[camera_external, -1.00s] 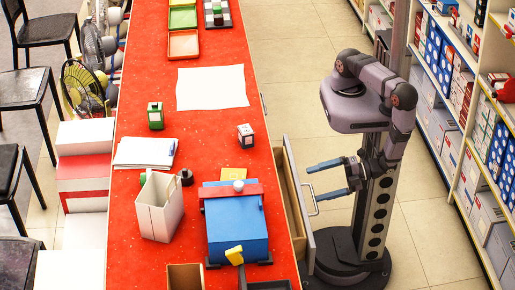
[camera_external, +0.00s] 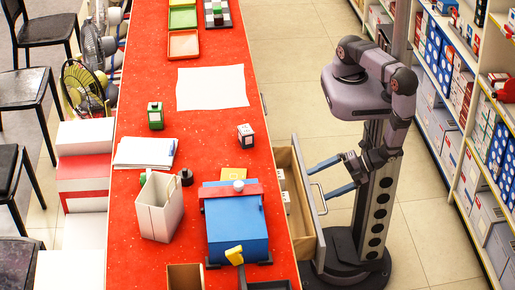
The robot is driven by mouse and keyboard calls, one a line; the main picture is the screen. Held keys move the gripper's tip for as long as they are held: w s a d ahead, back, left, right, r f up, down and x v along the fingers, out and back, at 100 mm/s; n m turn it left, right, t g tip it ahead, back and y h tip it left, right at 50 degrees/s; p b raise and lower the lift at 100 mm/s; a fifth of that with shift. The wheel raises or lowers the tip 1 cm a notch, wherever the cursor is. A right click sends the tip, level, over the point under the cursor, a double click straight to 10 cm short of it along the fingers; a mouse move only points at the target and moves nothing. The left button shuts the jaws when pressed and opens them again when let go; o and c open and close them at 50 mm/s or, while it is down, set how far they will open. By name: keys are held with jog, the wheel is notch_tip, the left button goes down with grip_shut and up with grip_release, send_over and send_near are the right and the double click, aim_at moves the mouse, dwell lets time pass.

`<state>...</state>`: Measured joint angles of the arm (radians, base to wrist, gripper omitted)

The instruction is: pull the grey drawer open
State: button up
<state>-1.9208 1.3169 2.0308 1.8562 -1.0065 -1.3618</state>
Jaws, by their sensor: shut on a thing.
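The grey drawer (camera_external: 309,200) stands pulled out from the right side of the red counter. Its front panel is grey and its inside is light wood. White items (camera_external: 285,197) show inside it. A pale loop handle (camera_external: 320,197) sticks out from the front panel. My gripper (camera_external: 317,183) is at the handle, with its two long blue fingers pointing left toward the drawer front. The fingers are on either side of the handle and shut on it. The exact contact at the fingertips is too small to see.
The red counter (camera_external: 215,130) carries a blue box (camera_external: 238,235), a white open container (camera_external: 159,210), a paper sheet (camera_external: 212,88) and small blocks. Stocked shelves (camera_external: 465,110) stand at the right.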

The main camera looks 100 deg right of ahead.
aim_at(306, 186)
jog(key=w, duration=0.1)
jog(key=w+a+r+g, duration=0.1)
jog(key=w+r+g+p, duration=0.1)
jog(key=shift+w+a+r, duration=0.2)
jog(key=shift+a+r, duration=0.05)
jog(key=shift+a, duration=0.05)
jog(key=c, duration=1.2)
jog(key=shift+o, duration=0.2)
notch_tip(306, 186, down, 6)
jog(key=g+b, duration=0.2)
jog(key=g, duration=0.6)
jog(key=shift+s+n+y, duration=0.3)
jog(key=shift+s, duration=0.15)
jog(key=shift+a, duration=0.1)
jog(key=shift+c, duration=0.3)
grip_shut()
